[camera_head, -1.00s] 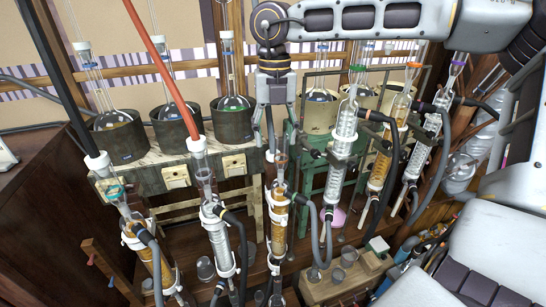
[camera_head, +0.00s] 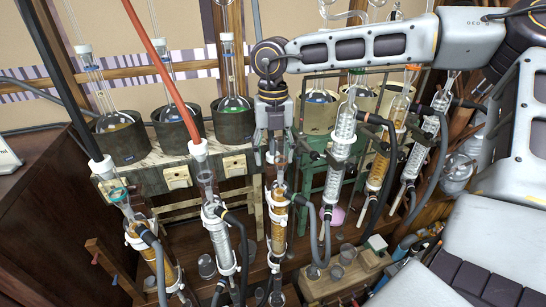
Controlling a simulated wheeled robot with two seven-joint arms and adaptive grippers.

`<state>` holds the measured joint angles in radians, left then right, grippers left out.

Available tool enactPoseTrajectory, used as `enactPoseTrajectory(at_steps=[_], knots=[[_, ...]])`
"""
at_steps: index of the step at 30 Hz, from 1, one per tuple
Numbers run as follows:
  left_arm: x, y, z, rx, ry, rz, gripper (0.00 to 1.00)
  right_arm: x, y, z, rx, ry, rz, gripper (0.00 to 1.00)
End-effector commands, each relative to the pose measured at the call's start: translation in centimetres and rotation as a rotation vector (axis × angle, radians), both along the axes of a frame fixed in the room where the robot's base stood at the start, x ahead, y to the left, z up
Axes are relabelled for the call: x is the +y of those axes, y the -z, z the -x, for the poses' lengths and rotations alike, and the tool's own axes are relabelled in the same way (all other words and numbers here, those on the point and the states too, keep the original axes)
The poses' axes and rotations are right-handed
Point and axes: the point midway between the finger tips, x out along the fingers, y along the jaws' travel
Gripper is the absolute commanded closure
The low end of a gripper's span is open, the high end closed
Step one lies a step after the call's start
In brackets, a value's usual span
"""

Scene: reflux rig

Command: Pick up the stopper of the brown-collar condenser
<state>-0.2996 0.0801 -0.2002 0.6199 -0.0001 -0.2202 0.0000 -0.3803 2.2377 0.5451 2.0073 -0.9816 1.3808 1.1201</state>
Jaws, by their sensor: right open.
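The brown-collar condenser (camera_head: 277,215) stands near the middle, an upright glass column with an amber-filled body and white clamps. My right gripper (camera_head: 272,158) points straight down at its top, its fingers open and apart on either side of the mouth. The stopper is mostly hidden by the fingers; I cannot tell whether they touch it. My left gripper is not in view.
A clear condenser (camera_head: 218,225) with a red hose stands close on the left. Green-collar (camera_head: 341,140) and orange-collar (camera_head: 384,150) condensers stand to the right. Dark pots with flasks (camera_head: 234,119) line the bench behind. Grey hoses loop between columns.

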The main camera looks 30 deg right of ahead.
Motion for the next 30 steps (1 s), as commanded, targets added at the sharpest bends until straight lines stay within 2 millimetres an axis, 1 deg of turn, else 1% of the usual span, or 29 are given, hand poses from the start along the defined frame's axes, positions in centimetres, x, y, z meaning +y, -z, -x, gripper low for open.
enactPoseTrajectory(at_steps=[13,22,30], knots=[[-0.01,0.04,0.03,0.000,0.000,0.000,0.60,-0.01,0.05,0.00,0.000,0.000,0.000,0.43],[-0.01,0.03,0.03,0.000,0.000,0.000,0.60,-0.01,0.04,0.00,0.000,0.000,0.000,0.82],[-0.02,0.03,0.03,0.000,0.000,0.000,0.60,-0.01,0.04,0.00,0.000,0.000,0.001,0.83]])
